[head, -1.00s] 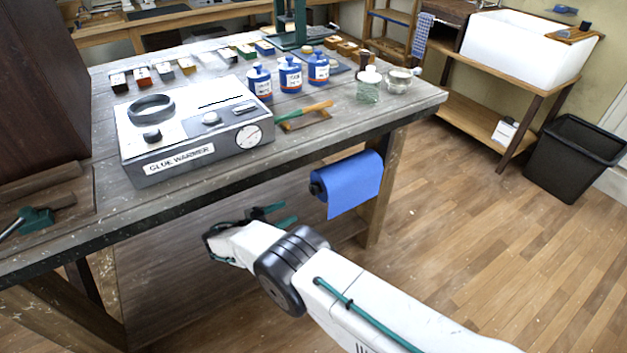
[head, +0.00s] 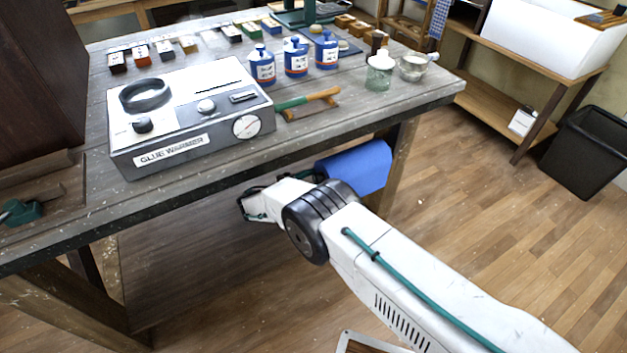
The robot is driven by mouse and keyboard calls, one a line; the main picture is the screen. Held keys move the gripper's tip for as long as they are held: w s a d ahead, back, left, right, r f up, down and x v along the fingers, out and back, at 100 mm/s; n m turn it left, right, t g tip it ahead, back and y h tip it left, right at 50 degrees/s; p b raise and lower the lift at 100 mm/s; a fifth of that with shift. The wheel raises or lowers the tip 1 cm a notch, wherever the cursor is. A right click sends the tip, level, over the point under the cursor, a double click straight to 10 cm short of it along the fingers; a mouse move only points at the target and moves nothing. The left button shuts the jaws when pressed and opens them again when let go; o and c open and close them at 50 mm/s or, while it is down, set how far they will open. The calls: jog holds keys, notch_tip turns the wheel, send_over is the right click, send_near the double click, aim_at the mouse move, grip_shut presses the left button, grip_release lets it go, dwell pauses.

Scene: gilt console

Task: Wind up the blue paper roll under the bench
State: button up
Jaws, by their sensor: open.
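The blue paper roll (head: 362,166) hangs under the right front edge of the workbench (head: 330,140), near its right leg. My arm covers the roll's lower left side, so its left end and any hanging sheet are hidden. My gripper (head: 305,177) is under the bench edge, just left of the roll.
A black bin (head: 588,150) and a sink stand (head: 500,105) are at the right. The floor (head: 480,220) between is clear.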

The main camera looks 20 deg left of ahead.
jog(key=c, duration=1)
jog(key=shift+o, duration=0.2)
jog(key=shift+n, duration=0.4)
jog(key=n, duration=0.4)
jog(key=shift+w+f+n, duration=0.1)
jog(key=shift+n, duration=0.3)
jog(key=n, duration=0.6)
jog(key=shift+a+f, duration=0.1)
jog(key=shift+a, duration=0.05)
jog(key=n, duration=0.4)
jog(key=shift+f, duration=0.1)
jog(key=n, duration=0.3)
jog(key=shift+f+n, duration=0.1)
jog(key=shift+n, duration=0.2)
jog(key=n, duration=0.6)
jog(key=shift+f+n, duration=0.1)
jog(key=shift+n, duration=0.3)
